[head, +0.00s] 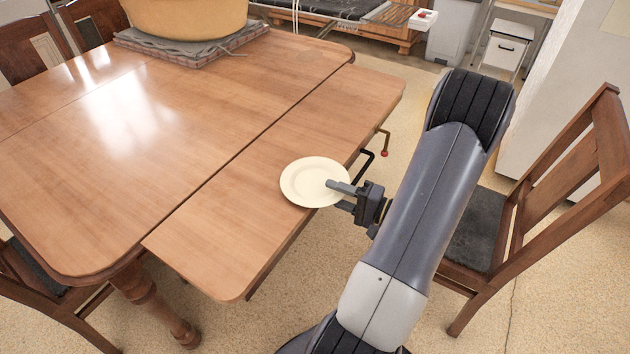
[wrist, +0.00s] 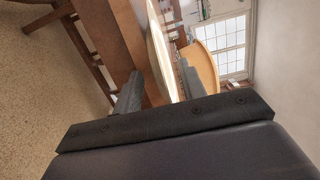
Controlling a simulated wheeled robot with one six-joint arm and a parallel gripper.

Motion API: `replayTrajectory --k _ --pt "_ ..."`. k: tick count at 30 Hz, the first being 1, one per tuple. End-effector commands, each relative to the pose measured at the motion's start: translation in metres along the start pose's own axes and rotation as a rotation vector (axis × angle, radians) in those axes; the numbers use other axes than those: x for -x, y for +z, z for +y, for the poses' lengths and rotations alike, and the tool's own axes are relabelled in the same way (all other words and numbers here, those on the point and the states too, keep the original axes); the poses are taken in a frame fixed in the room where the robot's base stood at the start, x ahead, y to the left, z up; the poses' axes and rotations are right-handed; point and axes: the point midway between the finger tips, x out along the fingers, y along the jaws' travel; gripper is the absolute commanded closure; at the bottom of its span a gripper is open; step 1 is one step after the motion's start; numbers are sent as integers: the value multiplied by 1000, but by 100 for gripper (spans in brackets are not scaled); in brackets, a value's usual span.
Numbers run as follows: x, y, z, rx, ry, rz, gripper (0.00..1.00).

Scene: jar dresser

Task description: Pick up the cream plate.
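The cream plate (head: 308,182) lies flat at the right edge of the wooden table, and its right side appears to reach past that edge. My gripper (head: 343,196) is at the plate's right rim, with one finger above the plate and the other lower, beside the table edge. In the wrist view the plate (wrist: 159,52) shows nearly edge-on between the two spread fingers (wrist: 161,88). Gaps show between the plate and the fingers, so my gripper is open around the rim and not clamped. The rim part behind the upper finger is hidden.
The wooden table (head: 215,215) is bare around the plate. A large orange-tan vessel (head: 190,15) stands on a grey slab (head: 190,48) at the far end. A wooden chair (head: 545,195) stands right of my arm. Crank handles (head: 367,165) stick out under the table edge.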

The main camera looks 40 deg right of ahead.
Motion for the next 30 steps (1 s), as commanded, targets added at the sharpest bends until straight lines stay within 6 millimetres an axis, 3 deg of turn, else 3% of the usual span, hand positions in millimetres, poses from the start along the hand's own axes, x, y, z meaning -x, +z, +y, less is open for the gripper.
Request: replayTrajectory --k 8,23,30 --pt "-4 0 0 0 0 0 61" --pt "-4 0 0 0 0 0 100" --pt "-4 0 0 0 0 0 100"
